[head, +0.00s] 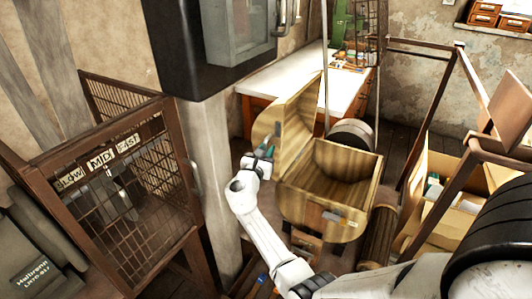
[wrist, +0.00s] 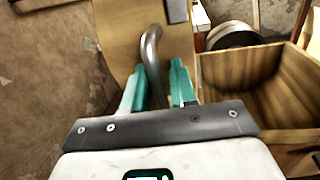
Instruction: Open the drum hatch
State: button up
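The wooden drum (head: 345,207) stands right of centre in the head view, its top open and its hollow inside showing. Its hatch (head: 292,118), a curved wooden panel, stands raised at the drum's left side. The hatch also fills the upper middle of the wrist view (wrist: 118,40). My gripper (head: 262,152) is at the outer left face of the hatch. The exact contact is partly hidden.
A wire-mesh cage (head: 125,185) stands at the left, beside a pale post (head: 213,170). A white-topped workbench (head: 300,80) is behind the drum. An open cardboard box (head: 455,190) and a wooden frame stand at the right.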

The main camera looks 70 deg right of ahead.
jog(key=shift+o, duration=0.6)
jog(key=shift+f, duration=0.2)
jog(key=a, duration=1.1)
jog(key=shift+s, duration=0.35)
